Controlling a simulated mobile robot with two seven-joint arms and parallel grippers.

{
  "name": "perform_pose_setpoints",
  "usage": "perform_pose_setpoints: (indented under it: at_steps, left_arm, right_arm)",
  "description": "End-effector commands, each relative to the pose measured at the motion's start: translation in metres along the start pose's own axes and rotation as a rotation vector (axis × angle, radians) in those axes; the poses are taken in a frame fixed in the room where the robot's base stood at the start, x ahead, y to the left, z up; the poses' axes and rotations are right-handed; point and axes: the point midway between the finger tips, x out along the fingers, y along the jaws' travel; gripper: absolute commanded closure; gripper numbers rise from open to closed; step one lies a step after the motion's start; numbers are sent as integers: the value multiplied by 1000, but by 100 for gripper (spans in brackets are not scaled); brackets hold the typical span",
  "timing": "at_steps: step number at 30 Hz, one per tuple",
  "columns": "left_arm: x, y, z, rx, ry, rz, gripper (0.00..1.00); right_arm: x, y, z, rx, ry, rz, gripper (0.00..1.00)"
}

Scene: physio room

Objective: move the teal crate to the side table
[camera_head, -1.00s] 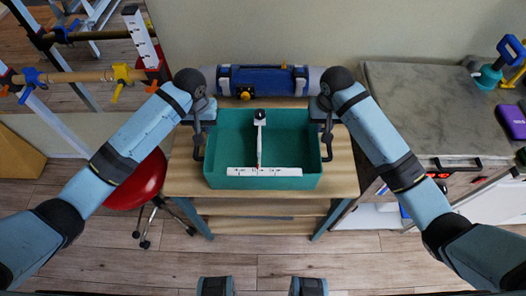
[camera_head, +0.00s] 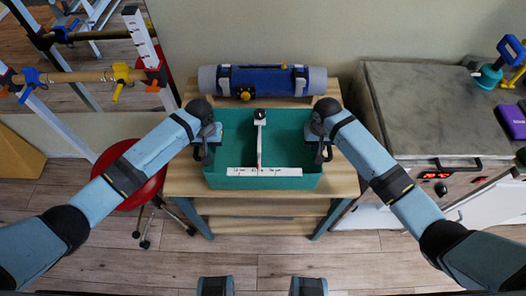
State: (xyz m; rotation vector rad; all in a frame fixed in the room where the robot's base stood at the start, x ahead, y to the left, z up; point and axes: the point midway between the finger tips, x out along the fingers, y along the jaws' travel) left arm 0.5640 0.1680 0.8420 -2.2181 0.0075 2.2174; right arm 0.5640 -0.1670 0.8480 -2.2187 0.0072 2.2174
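The teal crate (camera_head: 262,184) stands upright on the wooden top of a shelf table (camera_head: 340,180). A white T-shaped measuring piece (camera_head: 262,171) with a black knob lies in it or across it. My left gripper (camera_head: 206,152) is at the crate's left wall, overlapping its rim. My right gripper (camera_head: 322,152) is at the right wall in the same way. Both point down. The hands hide the fingertips, so I cannot tell whether they are closed on the walls. I cannot tell which surface is the side table.
A blue and grey roll (camera_head: 262,80) lies behind the crate. A grey-topped cabinet (camera_head: 420,110) stands at the right, its near top clear, with a purple block (camera_head: 512,121) and a teal and blue item (camera_head: 489,76) at its right. A red stool (camera_head: 130,180) and parallel bars (camera_head: 70,76) are at the left.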

Motion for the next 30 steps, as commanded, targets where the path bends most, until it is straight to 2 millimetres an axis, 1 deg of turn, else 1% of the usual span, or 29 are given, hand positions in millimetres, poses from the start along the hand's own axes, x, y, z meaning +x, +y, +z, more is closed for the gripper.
perform_pose_setpoints:
  at_steps: [1,2,3,30]
  left_arm:
    - [0,0,0,0,0,0,91]
    - [0,0,0,0,0,0,98]
    - [0,0,0,0,0,0,100]
    - [-1,0,0,0,0,0,100]
  right_arm:
    - [0,0,0,0,0,0,91]
    - [0,0,0,0,0,0,98]
    - [0,0,0,0,0,0,100]
    - [0,0,0,0,0,0,100]
